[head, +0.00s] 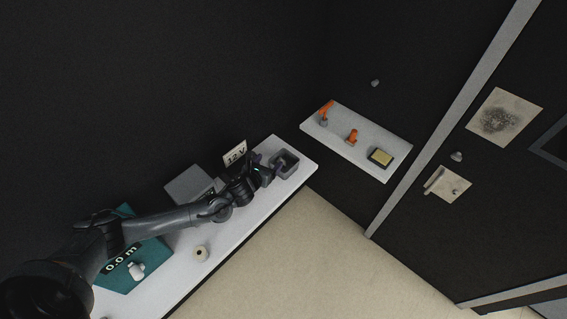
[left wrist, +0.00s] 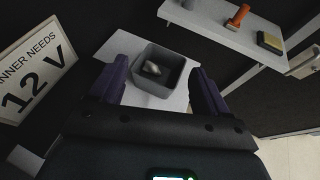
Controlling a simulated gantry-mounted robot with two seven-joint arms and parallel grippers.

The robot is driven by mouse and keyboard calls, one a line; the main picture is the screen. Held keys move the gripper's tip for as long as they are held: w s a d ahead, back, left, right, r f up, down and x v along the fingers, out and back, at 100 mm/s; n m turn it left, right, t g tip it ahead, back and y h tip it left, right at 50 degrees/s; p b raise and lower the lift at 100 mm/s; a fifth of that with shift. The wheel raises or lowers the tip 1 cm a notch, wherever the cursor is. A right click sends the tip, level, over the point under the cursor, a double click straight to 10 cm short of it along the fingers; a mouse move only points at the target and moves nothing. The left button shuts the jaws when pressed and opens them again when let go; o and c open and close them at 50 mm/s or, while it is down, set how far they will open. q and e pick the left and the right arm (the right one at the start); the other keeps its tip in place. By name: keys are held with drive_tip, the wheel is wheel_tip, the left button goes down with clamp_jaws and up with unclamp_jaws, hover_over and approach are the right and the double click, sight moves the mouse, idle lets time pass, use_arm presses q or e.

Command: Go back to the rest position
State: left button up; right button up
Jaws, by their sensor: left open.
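My left arm reaches in from the left over the white counter in the head view. My left gripper (head: 268,167) is open close to the grey square bin (head: 294,161) at the counter's far end. In the left wrist view the two purple fingers of the left gripper (left wrist: 160,85) stand wide apart, with the grey bin (left wrist: 178,87) showing between and beyond them. A small light grey object (left wrist: 152,68) lies inside the bin. Nothing is held between the fingers. My right gripper is not in view.
A "12 V" sign (head: 235,153) stands behind the gripper. A grey box (head: 187,184), a teal board (head: 147,262) and a cream roll (head: 201,253) are along the counter (head: 228,234). A wall shelf (head: 370,157) holds orange items and a yellow-topped block. The floor in front is clear.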

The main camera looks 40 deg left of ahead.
use_arm(q)
drive_tip(key=shift+s, duration=0.1)
idle(0.4)
drive_tip(key=shift+n+g+h, duration=0.3)
drive_tip(key=shift+g+h, duration=0.1)
drive_tip(key=shift+g, duration=0.3)
drive_tip(key=s+d+f, duration=0.1)
drive_tip(key=s+f, duration=0.1)
drive_tip(key=s+d+f, duration=0.2)
drive_tip(key=f, duration=0.1)
drive_tip(key=s+d+f, duration=0.1)
drive_tip(key=s+f, duration=0.1)
drive_tip(key=shift+s+d+f, duration=0.2)
drive_tip(key=shift+d+f, duration=0.05)
drive_tip(key=s+d+n+g+h, duration=0.25)
drive_tip(key=s+d+n, duration=0.55)
drive_tip(key=s+d, duration=0.6)
drive_tip(key=s+r+n+g+p, duration=0.1)
drive_tip(key=s+r+n+g, duration=0.4)
drive_tip(key=n, duration=1.7)
drive_tip(key=s+d+r, duration=0.1)
drive_tip(key=s+r, duration=0.4)
drive_tip(key=r, duration=0.2)
drive_tip(key=shift+s+n, duration=0.25)
drive_tip(key=shift+n, duration=0.15)
